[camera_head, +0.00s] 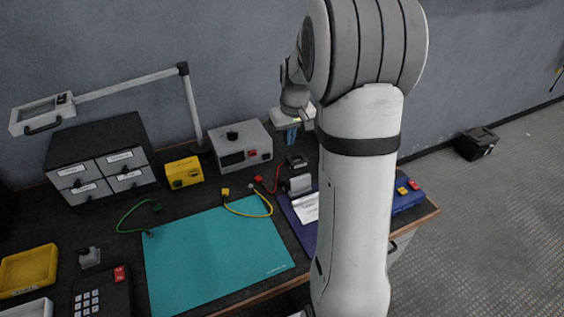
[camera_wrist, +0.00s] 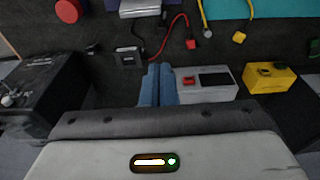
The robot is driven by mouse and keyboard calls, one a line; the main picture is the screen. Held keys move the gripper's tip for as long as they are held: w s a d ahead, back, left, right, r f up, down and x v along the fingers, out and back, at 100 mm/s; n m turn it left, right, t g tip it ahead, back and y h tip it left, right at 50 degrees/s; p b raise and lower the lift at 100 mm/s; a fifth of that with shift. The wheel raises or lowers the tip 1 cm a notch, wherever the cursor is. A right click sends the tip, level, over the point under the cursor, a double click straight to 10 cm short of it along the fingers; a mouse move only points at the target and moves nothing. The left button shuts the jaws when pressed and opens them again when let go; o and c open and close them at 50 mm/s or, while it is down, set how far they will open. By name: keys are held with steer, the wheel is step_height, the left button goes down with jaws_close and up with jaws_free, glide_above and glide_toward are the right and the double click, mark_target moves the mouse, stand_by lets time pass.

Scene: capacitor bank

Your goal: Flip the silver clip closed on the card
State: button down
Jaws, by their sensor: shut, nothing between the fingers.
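The silver clip (camera_head: 299,185) is at the far end of a dark blue board (camera_head: 289,213) on the bench, just above a white card (camera_head: 307,208). My arm hides the board's right part. The clip also shows at the top edge of the wrist view (camera_wrist: 139,8), partly cut off; I cannot tell its exact angle. My gripper (camera_head: 292,134) has blue fingers and hangs above the bench's back edge, beyond the clip. In the wrist view its fingertips (camera_wrist: 160,68) are together and empty, apart from the clip.
A small black block (camera_head: 296,161) with a red cable lies between gripper and clip. A grey instrument box (camera_head: 240,145) and yellow block (camera_head: 184,172) stand left. The teal mat (camera_head: 212,257) is clear. A blue box with buttons (camera_head: 408,196) stands right of my arm.

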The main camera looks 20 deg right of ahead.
mark_target(300, 183)
step_height(300, 183, down, 5)
steer(key=w+d, duration=0.2)
steer(key=d, duration=0.1)
steer(key=shift+w+b, duration=0.35)
steer(key=shift+b, duration=0.1)
steer(key=f, duration=0.3)
steer(key=w+f, duration=0.1)
steer(key=f, duration=0.5)
steer(key=shift+w+a+f, duration=0.1)
steer(key=shift+w, duration=0.05)
steer(key=shift+s+f, duration=0.2)
steer(key=shift+f, duration=0.05)
steer(key=shift+s+r+p, duration=0.15)
steer(key=shift+s, duration=0.7)
steer(key=shift+s+r+p, duration=0.15)
steer(key=shift+s, duration=0.65)
